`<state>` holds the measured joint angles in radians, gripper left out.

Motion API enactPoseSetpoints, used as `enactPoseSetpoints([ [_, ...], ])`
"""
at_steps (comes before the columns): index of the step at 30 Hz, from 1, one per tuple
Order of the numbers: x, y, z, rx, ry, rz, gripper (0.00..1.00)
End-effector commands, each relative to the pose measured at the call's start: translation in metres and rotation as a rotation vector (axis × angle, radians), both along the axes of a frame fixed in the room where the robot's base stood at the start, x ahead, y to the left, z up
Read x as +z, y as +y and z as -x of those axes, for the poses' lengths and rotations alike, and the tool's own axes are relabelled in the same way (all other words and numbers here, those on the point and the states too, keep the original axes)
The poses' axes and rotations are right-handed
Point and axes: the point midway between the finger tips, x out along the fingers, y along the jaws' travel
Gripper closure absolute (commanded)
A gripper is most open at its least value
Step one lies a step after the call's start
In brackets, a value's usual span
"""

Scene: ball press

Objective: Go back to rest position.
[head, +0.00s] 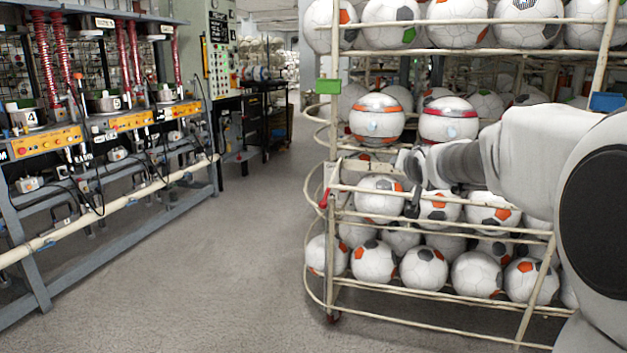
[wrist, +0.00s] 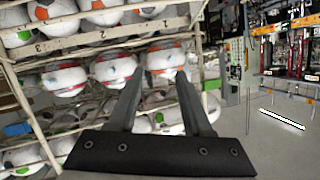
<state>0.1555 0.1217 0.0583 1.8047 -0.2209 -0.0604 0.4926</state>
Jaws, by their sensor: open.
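My gripper (head: 412,172) is at the left part of the ball rack in the head view, in front of the shelf edge. In the wrist view its two dark fingers (wrist: 158,78) are spread apart with nothing held between them. A white ball with orange bands (head: 377,117) sits on the rack's middle shelf, just above and left of my gripper. A white ball with a red band (head: 447,118) sits to its right, behind and above my arm. The wrist view shows a row of banded balls beyond the fingertips, including a red-banded one (wrist: 113,68). My arm hides the shelf's right part.
The cream tubular rack (head: 437,295) holds several white balls on its lower and upper levels. Its rails are close to my gripper. A press bench (head: 130,128) stands at the left. The grey floor (head: 225,260) between them is clear. A dark cart (head: 270,118) stands farther back.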

Motion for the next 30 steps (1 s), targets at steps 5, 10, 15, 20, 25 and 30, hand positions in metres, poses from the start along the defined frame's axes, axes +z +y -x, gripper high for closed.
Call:
enactPoseSetpoints([
  [5, -0.011, 0.014, 0.082, 0.008, 0.169, 0.064, 0.5],
  [10, -0.036, 0.026, 0.165, 0.04, 0.339, 0.113, 0.5],
  [15, -0.068, 0.038, 0.25, 0.098, 0.506, 0.151, 0.5],
  [20, -0.101, 0.048, 0.321, 0.166, 0.643, 0.173, 0.5],
  [25, -0.134, 0.058, 0.385, 0.247, 0.763, 0.191, 0.5],
  [30, -0.102, 0.059, 0.395, 0.265, 0.791, 0.194, 0.5],
])
